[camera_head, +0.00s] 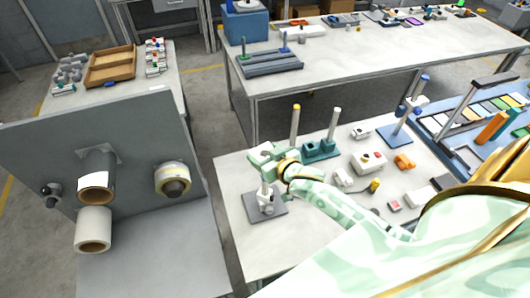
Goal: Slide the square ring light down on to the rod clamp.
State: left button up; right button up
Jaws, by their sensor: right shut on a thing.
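The rod clamp (266,196) is a small pale fitting low on a short upright rod over a dark grey square base (273,212), near the left edge of the near table. My right gripper (266,157) is above it at the upper part of the rod, its arm coming in from the right. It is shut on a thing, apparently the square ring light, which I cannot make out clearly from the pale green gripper. The light appears at or around the rod top, apart from the clamp; whether the rod passes through it I cannot tell. My left gripper is not in view.
A blue-based post stand (395,136) and several small parts lie to the right. A grey panel with rolls (120,140) stands at left.

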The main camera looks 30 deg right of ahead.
jog(key=shift+f+b, duration=1.05)
jog(key=shift+f, duration=0.7)
jog(key=shift+f, duration=0.15)
jog(key=b, duration=0.4)
send_over(267, 191)
jog(key=w, duration=0.1)
jog(key=shift+w+f, duration=0.1)
jog(key=shift+f, duration=2.25)
jog(key=shift+f, duration=0.1)
jog(key=shift+f+b, duration=1.45)
jog(key=shift+f, duration=0.95)
jog(key=shift+f, duration=0.1)
jog(key=shift+f+b, duration=1.8)
jog(key=shift+f, duration=0.6)
jog(key=shift+f, duration=0.55)
